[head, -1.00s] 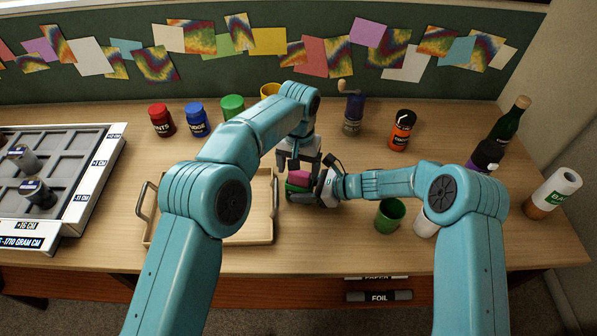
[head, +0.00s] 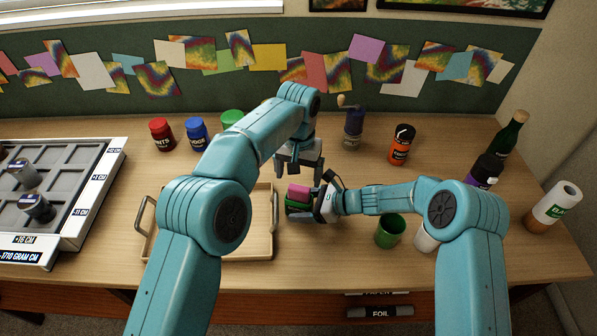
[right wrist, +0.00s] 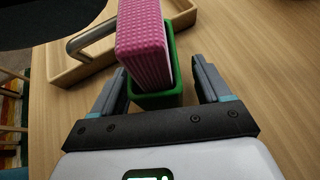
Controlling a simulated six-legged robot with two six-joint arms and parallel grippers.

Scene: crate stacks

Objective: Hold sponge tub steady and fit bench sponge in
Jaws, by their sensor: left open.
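The green sponge tub (head: 297,212) is at the middle of the table, just right of the wooden tray. The pink bench sponge (head: 299,191) stands in its mouth and sticks out above the rim; the right wrist view shows the tub (right wrist: 157,99) and sponge (right wrist: 142,38) too. My left gripper (head: 298,174) is open and empty, above and behind the sponge, apart from it. My right gripper (head: 316,203) is at the tub's right side. In the right wrist view its fingers (right wrist: 160,82) flank the tub; a gap shows on the right, and contact is unclear.
The wooden tray (head: 246,247) with metal handles lies left of the tub. A green cup (head: 390,231) and a white item stand to the right, under my right arm. Bottles and jars line the back. A grey compartment rack (head: 85,190) is at far left.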

